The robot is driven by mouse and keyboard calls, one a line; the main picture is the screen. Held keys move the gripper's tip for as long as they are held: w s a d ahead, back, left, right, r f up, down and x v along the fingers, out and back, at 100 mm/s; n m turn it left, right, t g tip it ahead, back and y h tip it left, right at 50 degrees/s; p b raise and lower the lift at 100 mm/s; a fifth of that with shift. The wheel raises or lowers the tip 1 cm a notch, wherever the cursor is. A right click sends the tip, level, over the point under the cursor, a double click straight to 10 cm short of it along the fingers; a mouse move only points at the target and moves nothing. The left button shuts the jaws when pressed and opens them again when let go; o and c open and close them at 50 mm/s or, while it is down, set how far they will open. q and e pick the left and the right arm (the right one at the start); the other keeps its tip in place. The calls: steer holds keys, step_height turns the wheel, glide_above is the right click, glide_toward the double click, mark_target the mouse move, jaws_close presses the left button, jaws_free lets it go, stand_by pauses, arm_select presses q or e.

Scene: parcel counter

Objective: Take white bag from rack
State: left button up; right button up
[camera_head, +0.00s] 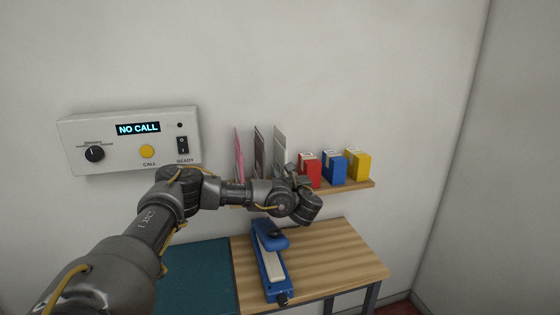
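The white bag (280,142) stands upright at the right end of a row of thin bags on the wall shelf. Left of it stand a dark bag (259,148) and a pink bag (239,152). My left gripper (284,174) is at the lower part of the white bag, in front of the shelf. The wrist hides the bag's lower end and most of the fingers. I cannot tell whether the fingers touch the bag or are closed on it. My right gripper is out of view.
Red (309,170), blue (334,167) and yellow (358,164) boxes stand close by on the shelf (345,187). A blue sealer (270,262) lies on the wooden table (335,250) below. A control panel (130,140) reading NO CALL is on the wall.

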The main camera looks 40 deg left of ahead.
arm_select(q)
steer(key=shift+x, duration=1.5)
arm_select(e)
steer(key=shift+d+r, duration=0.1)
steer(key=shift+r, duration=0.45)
arm_select(q)
steer(key=shift+r, duration=0.1)
steer(key=shift+c, duration=0.5)
steer(key=shift+s, duration=0.1)
jaws_close()
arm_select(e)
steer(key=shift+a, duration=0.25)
arm_select(q)
steer(key=shift+d+r, duration=0.1)
